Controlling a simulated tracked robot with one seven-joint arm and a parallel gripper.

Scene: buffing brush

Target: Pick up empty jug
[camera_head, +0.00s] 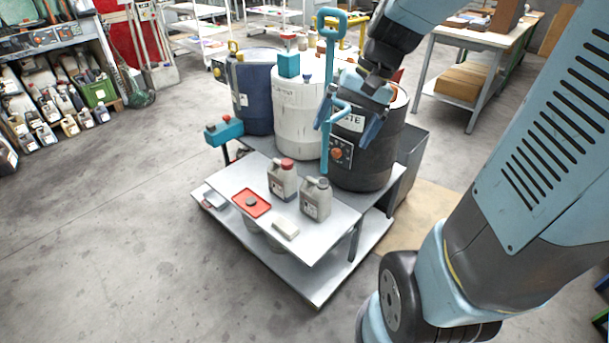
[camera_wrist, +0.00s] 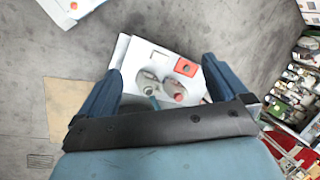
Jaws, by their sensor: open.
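Two grey jugs stand upright side by side on the cart's top shelf. One has a red cap (camera_head: 283,181) and the other a grey cap (camera_head: 316,200). I cannot tell which one is empty. In the wrist view the red-capped jug (camera_wrist: 172,84) and the grey-capped jug (camera_wrist: 144,82) lie between my fingers, at a distance below. My gripper (camera_head: 345,132) is open and empty, its blue fingers pointing down in front of the black drum, higher than the jugs. It also shows in the wrist view (camera_wrist: 162,72).
The metal cart (camera_head: 330,235) also carries a red tray (camera_head: 244,197) and a white block (camera_head: 285,228). Behind the jugs stand a blue drum (camera_head: 257,95), a white drum (camera_head: 296,120) and a black drum (camera_head: 372,165). A tall blue pump handle (camera_head: 330,50) rises near my gripper.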

